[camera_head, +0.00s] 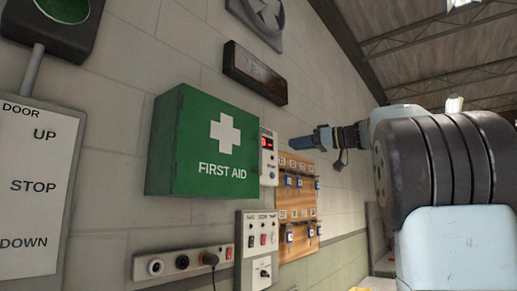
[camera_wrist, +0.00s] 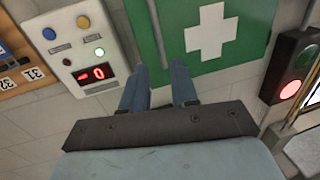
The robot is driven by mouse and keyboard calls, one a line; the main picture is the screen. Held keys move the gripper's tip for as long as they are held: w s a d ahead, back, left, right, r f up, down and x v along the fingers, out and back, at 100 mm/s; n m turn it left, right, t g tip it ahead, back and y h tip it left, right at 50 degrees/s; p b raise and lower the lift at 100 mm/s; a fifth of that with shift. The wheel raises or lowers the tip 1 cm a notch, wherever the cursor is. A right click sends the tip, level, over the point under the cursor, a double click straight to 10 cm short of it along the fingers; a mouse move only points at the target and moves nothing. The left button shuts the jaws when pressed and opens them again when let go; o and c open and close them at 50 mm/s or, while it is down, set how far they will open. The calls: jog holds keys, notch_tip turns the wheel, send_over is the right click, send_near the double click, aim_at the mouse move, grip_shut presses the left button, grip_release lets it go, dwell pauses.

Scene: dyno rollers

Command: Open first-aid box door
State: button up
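The green first-aid box (camera_head: 187,148) hangs on the wall with a white cross and "FIRST AID" on its front; its door looks closed. In the wrist view the green front (camera_wrist: 235,58) fills the upper middle, turned upside down. A thin grey bar handle (camera_wrist: 157,32) runs along the door near its edge. My gripper (camera_head: 318,138) is to the right of the box in the head view, apart from it. In the wrist view my gripper (camera_wrist: 159,66) has its two blue fingers apart with nothing between them, and the bar lies ahead in line with the gap.
A white panel with a red display (camera_head: 268,158) is beside the box's right edge. A key board (camera_head: 297,200), a switch panel (camera_head: 258,250) and a socket strip (camera_head: 182,262) are below and right. A door control sign (camera_head: 35,190) is at left. A red-lit signal box (camera_wrist: 290,68) shows at right.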

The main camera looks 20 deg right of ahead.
aim_at(261, 147)
jog(key=x, duration=0.9)
jog(key=r+x, duration=0.1)
jog(key=x, duration=0.3)
jog(key=shift+w+a, duration=0.25)
jog(key=shift+w, duration=0.05)
grip_shut()
